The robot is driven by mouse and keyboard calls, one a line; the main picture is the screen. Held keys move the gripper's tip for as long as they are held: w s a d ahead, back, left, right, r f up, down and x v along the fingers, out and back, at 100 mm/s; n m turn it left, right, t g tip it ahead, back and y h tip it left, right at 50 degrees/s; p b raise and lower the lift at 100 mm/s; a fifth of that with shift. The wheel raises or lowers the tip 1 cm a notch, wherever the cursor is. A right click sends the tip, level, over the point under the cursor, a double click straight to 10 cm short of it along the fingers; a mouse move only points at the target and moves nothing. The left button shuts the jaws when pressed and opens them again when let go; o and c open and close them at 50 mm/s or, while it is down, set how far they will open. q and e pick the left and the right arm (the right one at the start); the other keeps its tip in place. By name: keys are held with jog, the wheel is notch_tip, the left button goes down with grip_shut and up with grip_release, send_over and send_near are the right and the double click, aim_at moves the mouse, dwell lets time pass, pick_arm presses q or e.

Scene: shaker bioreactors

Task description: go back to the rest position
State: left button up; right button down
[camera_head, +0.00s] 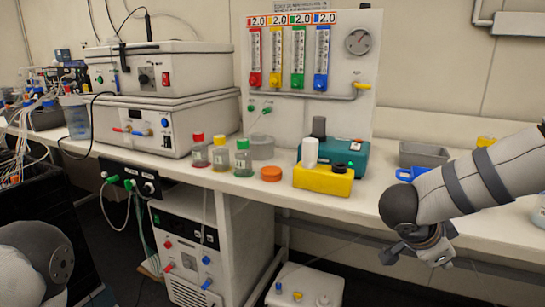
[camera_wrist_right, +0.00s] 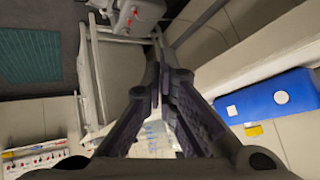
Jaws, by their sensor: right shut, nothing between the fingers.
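My right arm comes in from the right in the head view, over the front part of the bench. Its lower end hangs by the bench edge, and the fingertips cannot be made out there. In the right wrist view my right gripper (camera_wrist_right: 162,62) has its dark fingers drawn together at the tips, with nothing held between them. A rounded grey part of my own body shows at the lower left of the head view. My left gripper is not in view.
The white bench (camera_head: 330,205) holds bottles with red (camera_head: 198,137), yellow and green caps, an orange lid (camera_head: 271,173), a yellow block (camera_head: 323,180) and a grey tray (camera_head: 424,155). A gas panel (camera_head: 305,115) stands behind. A blue container (camera_wrist_right: 270,97) shows in the wrist view.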

jog(key=s+a+f+n+t+y, duration=0.1)
jog(key=s+a+f+n+y, duration=0.1)
jog(key=s+a+f+n, duration=0.5)
jog(key=s+a+f+n+t+y, duration=0.1)
jog(key=s+f+n+t+y, duration=0.2)
jog(key=f, duration=0.9)
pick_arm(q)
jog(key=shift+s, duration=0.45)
pick_arm(e)
jog(key=s+a+f+n+g+y, duration=0.1)
jog(key=s+a+f+n+g, duration=0.1)
jog(key=s, duration=0.6)
jog(key=s+a+f+n+g+y, duration=0.1)
jog(key=s+a+f+n+g, duration=0.1)
jog(key=s, duration=0.7)
jog(key=s+a+f+n+g+y, duration=0.1)
jog(key=s+n+g, duration=0.3)
jog(key=s, duration=0.5)
jog(key=shift+a+f, duration=0.45)
jog(key=shift+f, duration=0.15)
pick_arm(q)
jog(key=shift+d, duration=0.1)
pick_arm(e)
jog(key=shift+d, duration=0.1)
